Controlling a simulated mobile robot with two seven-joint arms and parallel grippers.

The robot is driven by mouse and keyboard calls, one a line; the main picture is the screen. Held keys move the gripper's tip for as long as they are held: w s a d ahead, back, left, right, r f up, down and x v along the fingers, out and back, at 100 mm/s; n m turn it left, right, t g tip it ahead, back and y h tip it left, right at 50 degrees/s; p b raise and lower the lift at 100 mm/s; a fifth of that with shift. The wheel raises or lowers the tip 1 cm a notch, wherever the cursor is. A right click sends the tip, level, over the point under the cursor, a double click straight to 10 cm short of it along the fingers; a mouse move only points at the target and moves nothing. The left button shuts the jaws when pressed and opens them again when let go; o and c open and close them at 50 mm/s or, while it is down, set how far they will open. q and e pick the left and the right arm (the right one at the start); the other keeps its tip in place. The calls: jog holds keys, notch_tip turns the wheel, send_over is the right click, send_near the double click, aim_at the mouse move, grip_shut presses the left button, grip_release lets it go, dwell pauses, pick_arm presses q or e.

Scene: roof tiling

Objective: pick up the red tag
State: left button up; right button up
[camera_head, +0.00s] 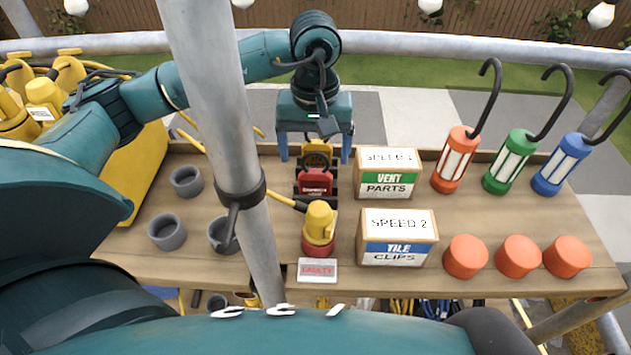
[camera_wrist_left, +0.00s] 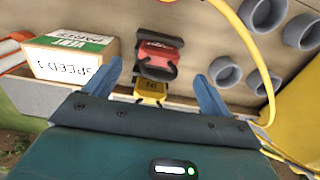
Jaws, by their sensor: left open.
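The red tag (camera_head: 315,181) sits in a dark holder on the wooden bench, in front of a yellow part (camera_head: 317,150). In the left wrist view the red tag (camera_wrist_left: 158,55) lies ahead of and between the fingers, with the yellow part (camera_wrist_left: 151,91) nearer to my gripper. My left gripper (camera_head: 314,160) is open above the holder, its two blue fingers apart on either side and not closed on anything. It also shows in the left wrist view (camera_wrist_left: 160,80). My right gripper is not in view.
Beside the holder stand the Vent Parts box (camera_head: 387,174) and Tile Clips box (camera_head: 397,238). A yellow plug (camera_head: 319,226) is in front, near a "FAULTY" card (camera_head: 317,270). A grey pole (camera_head: 218,110) crosses the view. Grey cups (camera_head: 167,232) stand left; lamps (camera_head: 511,160) and orange caps (camera_head: 466,257) right.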

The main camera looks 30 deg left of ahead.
aim_at(316, 171)
pick_arm(q)
jog(key=shift+f+p, duration=0.45)
jog(key=shift+f, duration=2.5)
jog(key=c, duration=1.2)
jog(key=shift+o, duration=0.2)
notch_tip(316, 171, up, 10)
jog(key=shift+r+b, duration=0.1)
jog(key=shift+b, duration=0.3)
